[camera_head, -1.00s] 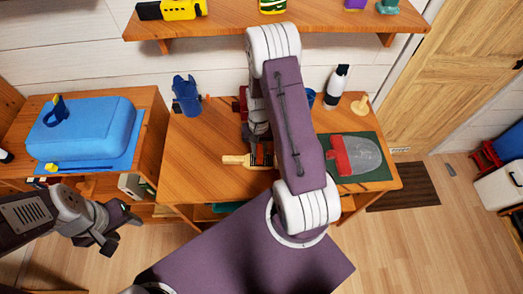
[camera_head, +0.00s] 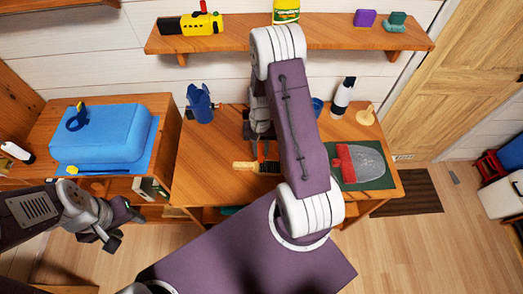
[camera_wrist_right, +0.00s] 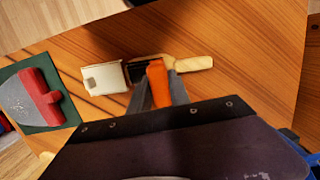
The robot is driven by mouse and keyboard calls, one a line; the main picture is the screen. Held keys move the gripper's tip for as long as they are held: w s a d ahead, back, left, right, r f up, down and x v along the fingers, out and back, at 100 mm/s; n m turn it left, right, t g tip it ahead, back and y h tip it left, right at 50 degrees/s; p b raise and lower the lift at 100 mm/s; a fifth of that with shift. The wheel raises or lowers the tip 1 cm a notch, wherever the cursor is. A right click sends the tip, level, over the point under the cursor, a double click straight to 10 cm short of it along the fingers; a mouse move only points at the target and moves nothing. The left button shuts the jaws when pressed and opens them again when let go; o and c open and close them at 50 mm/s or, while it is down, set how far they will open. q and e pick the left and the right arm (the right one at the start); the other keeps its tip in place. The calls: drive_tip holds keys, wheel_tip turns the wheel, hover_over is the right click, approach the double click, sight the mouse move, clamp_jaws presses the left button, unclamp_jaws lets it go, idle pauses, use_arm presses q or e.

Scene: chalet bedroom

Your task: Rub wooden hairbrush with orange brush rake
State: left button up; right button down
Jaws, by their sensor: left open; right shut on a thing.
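The wooden hairbrush (camera_head: 244,165) lies on the wooden desk, its handle pointing left in the head view. In the right wrist view its pale handle (camera_wrist_right: 193,63) points right, and its dark head is partly covered by my gripper. My right gripper (camera_wrist_right: 157,88) is shut on the orange brush rake (camera_wrist_right: 157,78), which is over or against the hairbrush's head; I cannot tell whether they touch. In the head view my right arm hides most of this. My left gripper (camera_head: 124,228) is open and empty, in front of the left cabinet.
A pale box-like thing (camera_wrist_right: 103,78) lies by the hairbrush's head. A red-handled scraper (camera_head: 345,163) lies on a green mat (camera_head: 381,181) at the desk's right.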

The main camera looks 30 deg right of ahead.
drive_tip(key=shift+r+p, duration=0.55)
drive_tip(key=shift+r, duration=0.5)
drive_tip(key=shift+s, duration=0.1)
